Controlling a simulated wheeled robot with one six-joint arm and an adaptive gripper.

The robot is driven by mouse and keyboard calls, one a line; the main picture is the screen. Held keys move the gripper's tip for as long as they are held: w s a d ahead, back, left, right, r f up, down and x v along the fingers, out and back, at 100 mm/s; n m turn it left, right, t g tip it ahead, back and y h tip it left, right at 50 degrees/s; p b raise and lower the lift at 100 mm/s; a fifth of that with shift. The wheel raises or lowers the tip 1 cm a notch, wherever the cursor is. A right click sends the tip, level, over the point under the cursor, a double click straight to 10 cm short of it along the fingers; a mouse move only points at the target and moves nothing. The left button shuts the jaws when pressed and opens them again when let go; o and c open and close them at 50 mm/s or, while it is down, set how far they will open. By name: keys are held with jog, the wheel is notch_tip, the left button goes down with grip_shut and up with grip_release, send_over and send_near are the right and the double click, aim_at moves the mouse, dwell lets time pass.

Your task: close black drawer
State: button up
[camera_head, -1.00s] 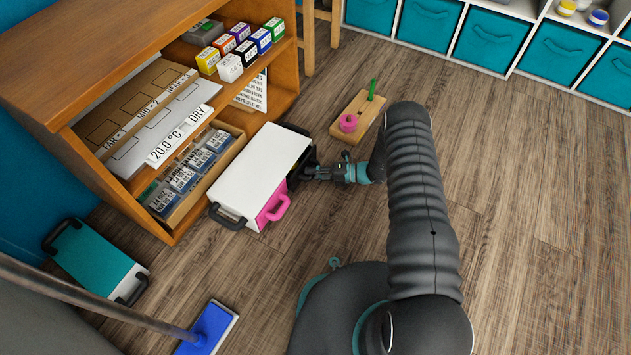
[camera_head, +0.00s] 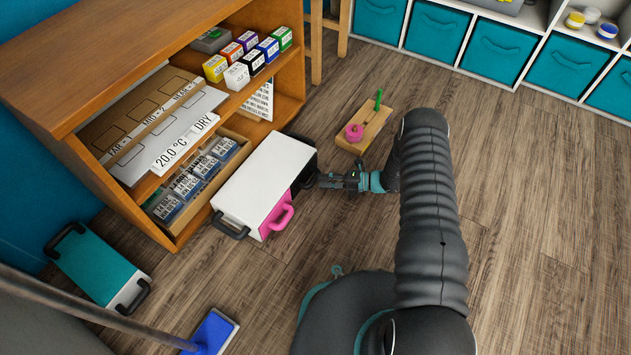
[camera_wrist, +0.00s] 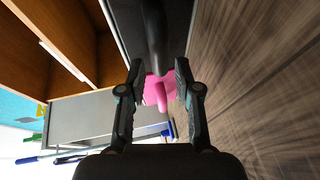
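A white-topped box (camera_head: 262,178) stands on the floor in front of the wooden shelf. Its long side holds a black drawer (camera_head: 304,176) at the right and a pink drawer (camera_head: 276,214) with a pink handle at the left. My gripper (camera_head: 320,180) is just right of the black drawer's front. In the wrist view my gripper (camera_wrist: 158,70) has its fingers apart with nothing clamped. A black handle (camera_wrist: 155,30) shows past the fingertips, in line with the gap between them. The pink handle (camera_wrist: 160,95) shows farther behind. I cannot tell whether the fingers touch the drawer.
A wooden block with a pink knob (camera_head: 354,132) and a green peg lies behind the gripper. The wooden shelf (camera_head: 145,60) is at the left. A teal-topped box (camera_head: 97,265) and a blue mop head (camera_head: 213,332) lie front left. The floor at right is clear.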

jog(key=d, duration=0.2)
jog(key=d+r, duration=0.1)
jog(key=d, duration=0.4)
jog(key=shift+s+d+r, duration=0.2)
jog(key=shift+s+d, duration=0.05)
jog(key=shift+s, duration=0.15)
jog(key=s+r+n+g+h+p, duration=0.3)
jog(key=r+n, duration=0.6)
jog(key=r, duration=0.9)
jog(key=s+r+n+h+p, duration=0.1)
jog(key=s+r+n+h, duration=0.25)
jog(key=r+n, duration=1.1)
jog(key=s+d+r+n+t+h+p, duration=0.2)
jog(key=s+r+n, duration=0.5)
jog(key=s+r, duration=0.5)
jog(key=s+d+r+n+t+h+p, duration=0.3)
jog(key=s+r+n+h, duration=0.4)
jog(key=s+r, duration=0.5)
jog(key=shift+s+d+r+n+t, duration=0.5)
jog(key=shift+r+t, duration=0.5)
jog(key=shift+r, duration=0.85)
jog(key=shift+w+d+h, duration=0.1)
jog(key=shift+h, duration=0.15)
